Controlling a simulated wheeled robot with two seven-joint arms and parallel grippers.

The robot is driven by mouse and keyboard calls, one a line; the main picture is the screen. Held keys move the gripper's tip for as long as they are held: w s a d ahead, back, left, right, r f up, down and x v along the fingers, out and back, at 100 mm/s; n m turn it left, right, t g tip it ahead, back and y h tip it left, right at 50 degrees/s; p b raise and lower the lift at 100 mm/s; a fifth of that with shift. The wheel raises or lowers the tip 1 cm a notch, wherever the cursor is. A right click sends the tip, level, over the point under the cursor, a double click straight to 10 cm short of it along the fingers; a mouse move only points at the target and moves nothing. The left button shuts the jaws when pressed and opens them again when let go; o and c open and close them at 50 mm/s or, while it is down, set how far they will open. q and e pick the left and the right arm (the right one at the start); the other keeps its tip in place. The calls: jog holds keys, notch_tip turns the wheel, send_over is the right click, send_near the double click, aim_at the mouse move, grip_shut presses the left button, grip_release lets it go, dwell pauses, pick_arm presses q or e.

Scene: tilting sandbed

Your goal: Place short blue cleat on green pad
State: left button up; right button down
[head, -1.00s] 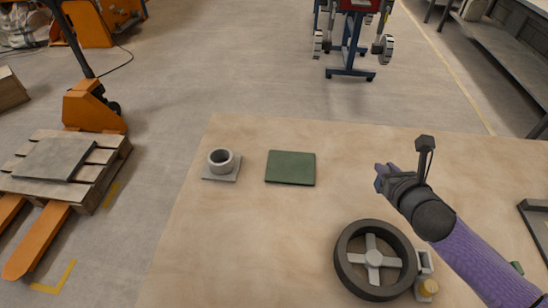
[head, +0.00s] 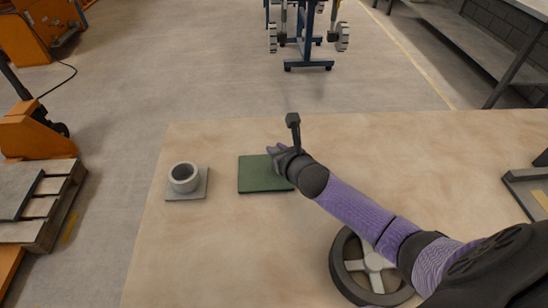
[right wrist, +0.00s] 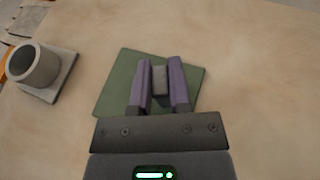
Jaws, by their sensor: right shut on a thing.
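The green pad (head: 258,176) is a flat square on the sandy tabletop, left of centre in the head view. My right gripper (head: 277,150) is over its far right part. In the right wrist view its two purple fingers (right wrist: 161,63) are shut on a small block, the short cleat (right wrist: 159,80), which looks grey there rather than blue. The cleat is over the green pad (right wrist: 120,85); I cannot tell if it touches it. In the head view the cleat is hidden by the hand. My left gripper is not in view.
A grey ring socket on a square base (head: 185,181) stands left of the pad. A dark spoked wheel (head: 350,272) lies at the front right, partly under my right arm. A grey tray (head: 520,195) is at the right edge. The sandy table (head: 215,260) is clear in front of the pad.

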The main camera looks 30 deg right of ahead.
jog(key=shift+f, duration=0.5)
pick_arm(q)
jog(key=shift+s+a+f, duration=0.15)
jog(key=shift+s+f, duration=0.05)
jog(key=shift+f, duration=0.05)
pick_arm(e)
jog(key=c, duration=0.6)
grip_release()
jog(key=shift+r, duration=0.25)
pick_arm(q)
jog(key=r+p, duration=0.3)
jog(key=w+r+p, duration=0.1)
jog(key=p, duration=0.1)
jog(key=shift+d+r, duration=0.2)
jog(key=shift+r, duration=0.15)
pick_arm(e)
jog(key=v, duration=1.2)
jog(key=shift+f, duration=0.1)
